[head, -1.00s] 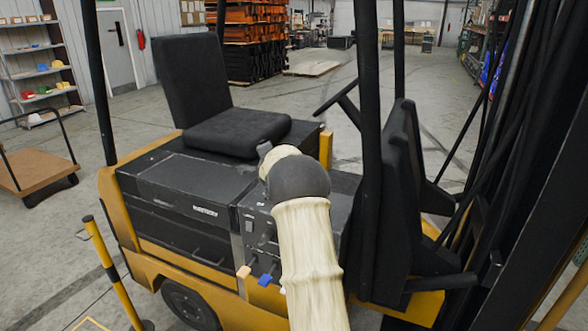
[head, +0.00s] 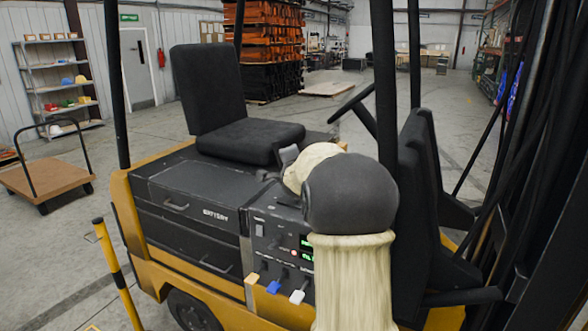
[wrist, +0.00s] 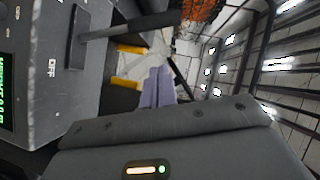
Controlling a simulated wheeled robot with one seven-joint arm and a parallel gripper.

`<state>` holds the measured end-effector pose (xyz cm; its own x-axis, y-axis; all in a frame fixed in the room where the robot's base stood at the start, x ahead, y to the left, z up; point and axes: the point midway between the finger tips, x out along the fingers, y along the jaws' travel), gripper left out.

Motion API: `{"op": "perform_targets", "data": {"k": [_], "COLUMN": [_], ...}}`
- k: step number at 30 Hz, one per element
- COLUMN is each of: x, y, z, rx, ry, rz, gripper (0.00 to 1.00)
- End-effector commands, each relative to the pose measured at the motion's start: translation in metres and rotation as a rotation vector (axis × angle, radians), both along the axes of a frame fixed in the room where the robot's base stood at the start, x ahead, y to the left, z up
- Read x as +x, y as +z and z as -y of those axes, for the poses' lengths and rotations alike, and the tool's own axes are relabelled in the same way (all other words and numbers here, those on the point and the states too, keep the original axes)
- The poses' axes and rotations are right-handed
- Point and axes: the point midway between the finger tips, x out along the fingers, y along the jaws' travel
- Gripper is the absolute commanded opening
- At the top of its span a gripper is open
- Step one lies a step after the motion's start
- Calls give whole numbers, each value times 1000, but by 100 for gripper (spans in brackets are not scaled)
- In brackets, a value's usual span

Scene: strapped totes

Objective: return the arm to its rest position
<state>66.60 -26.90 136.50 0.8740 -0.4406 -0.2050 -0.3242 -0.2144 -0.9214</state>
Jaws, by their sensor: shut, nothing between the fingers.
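My arm rises from the bottom of the head view, with a pale sleeve (head: 352,280) and a dark grey joint (head: 350,195). Beyond the joint, a pale link (head: 312,165) points left toward the forklift's seat. My gripper is mostly hidden behind the arm in the head view. In the wrist view, the two lavender fingers of my gripper (wrist: 157,88) lie side by side, shut and empty. The dark gripper body (wrist: 180,150), with its small lit indicator, fills the bottom of that view.
A yellow and black forklift fills the middle, with its seat (head: 235,125), battery box (head: 185,190) and control panel (head: 275,240). The panel (wrist: 45,50) is close at the left in the wrist view. Mast bars stand at the right. A flat cart (head: 45,182) is at the left.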

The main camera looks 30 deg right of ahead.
Motion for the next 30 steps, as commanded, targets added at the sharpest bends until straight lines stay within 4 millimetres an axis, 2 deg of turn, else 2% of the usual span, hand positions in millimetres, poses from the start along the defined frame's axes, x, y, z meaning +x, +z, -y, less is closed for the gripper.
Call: {"op": "perform_targets", "data": {"k": [17, 20, 23, 26, 30], "x": [-4, -5, -9, -22, -58], "y": [1, -3, -17, -43, -91], "z": [-1, -6, -26, -62, -123], "rx": [0, -8, -36, -94, -212], "ry": [-1, 11, 60, 153, 343], "rz": [0, -20, -93, -226, -462], "gripper": [0, 0, 0, 0, 0]}}
